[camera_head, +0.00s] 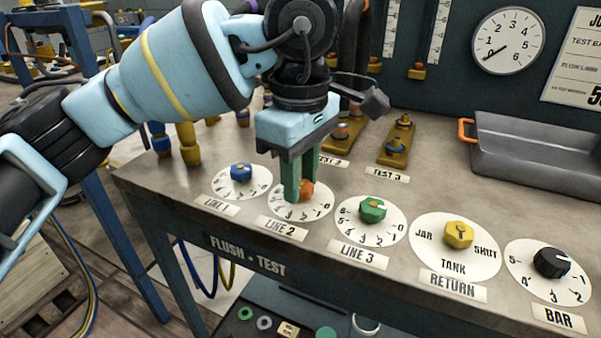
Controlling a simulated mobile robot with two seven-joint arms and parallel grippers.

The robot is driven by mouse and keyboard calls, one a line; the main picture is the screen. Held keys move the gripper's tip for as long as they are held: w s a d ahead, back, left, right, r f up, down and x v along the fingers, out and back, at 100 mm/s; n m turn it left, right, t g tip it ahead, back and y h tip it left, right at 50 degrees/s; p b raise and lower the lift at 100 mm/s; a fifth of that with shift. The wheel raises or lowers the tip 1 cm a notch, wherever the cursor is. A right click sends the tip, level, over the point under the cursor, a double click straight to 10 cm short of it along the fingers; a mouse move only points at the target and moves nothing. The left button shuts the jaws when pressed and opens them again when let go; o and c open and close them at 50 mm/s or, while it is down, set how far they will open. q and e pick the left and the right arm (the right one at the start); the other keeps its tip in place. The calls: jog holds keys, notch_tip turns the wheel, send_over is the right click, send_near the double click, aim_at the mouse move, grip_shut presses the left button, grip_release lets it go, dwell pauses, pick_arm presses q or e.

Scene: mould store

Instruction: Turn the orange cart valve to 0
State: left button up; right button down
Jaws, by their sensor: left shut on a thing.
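The orange valve knob (306,188) sits on the white numbered dial (285,212) labelled LINE 2 on the cart top. My left gripper (300,188) reaches down from above with its green fingers around the orange knob and is shut on it. The fingers hide most of the knob, so I cannot tell which number it points to. My right gripper is not in view.
A blue knob (241,172) on LINE 1 stands close left of my gripper. A green knob (372,209), a yellow knob (458,234) and a black knob (552,262) stand to the right. A grey tray (535,152) is at the back right. A gauge (509,41) hangs behind.

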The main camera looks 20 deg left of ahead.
pick_arm(q)
jog(key=shift+c, duration=0.4)
jog(key=shift+r+n+p, duration=0.15)
jog(key=shift+n+p, duration=0.25)
jog(key=shift+p, duration=0.15)
jog(key=n+p, duration=0.5)
jog(key=p, duration=0.1)
jog(key=shift+r+n, duration=0.15)
jog(key=shift+n, duration=0.15)
jog(key=n+p, duration=0.2)
jog(key=shift+n+p, duration=0.3)
jog(key=shift+n, duration=0.1)
jog(key=shift+n+p, duration=0.35)
jog(key=shift+n, duration=0.05)
jog(key=n+p, duration=0.2)
jog(key=shift+n, duration=0.4)
jog(key=n+p, duration=0.2)
jog(key=n, duration=0.1)
jog(key=shift+p, duration=0.4)
jog(key=shift+n+p, duration=0.7)
jog(key=shift+n, duration=0.3)
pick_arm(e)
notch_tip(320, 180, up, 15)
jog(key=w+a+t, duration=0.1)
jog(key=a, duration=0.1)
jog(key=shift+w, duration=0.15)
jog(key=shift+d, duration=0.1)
